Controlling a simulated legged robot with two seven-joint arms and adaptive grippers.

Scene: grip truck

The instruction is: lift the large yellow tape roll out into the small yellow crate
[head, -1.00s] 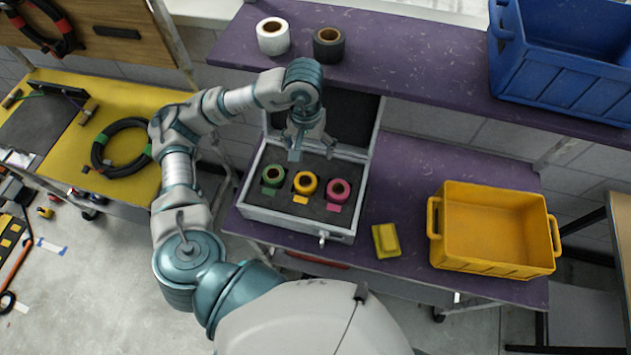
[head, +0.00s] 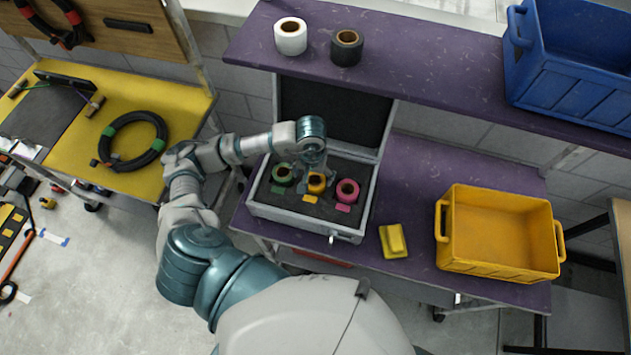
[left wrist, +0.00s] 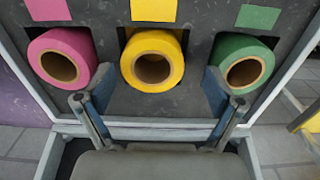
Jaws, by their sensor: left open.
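The yellow tape roll (head: 316,183) stands in the middle slot of a grey foam-lined case, between a green roll (head: 283,174) and a pink roll (head: 347,191). In the left wrist view the yellow roll (left wrist: 153,60) lies ahead, between and beyond the open fingers of my left gripper (left wrist: 158,100). The gripper is empty. In the head view my left gripper (head: 313,168) is over the case by the yellow roll, its fingertips partly hidden. The yellow crate (head: 498,268) is empty on the purple bench at right. My right gripper is not in view.
The case (head: 290,219) has its lid open behind the rolls. A small yellow block (head: 393,241) lies between case and crate. A shelf above holds a white roll (head: 291,37), a black roll (head: 346,48) and a blue bin (head: 570,75).

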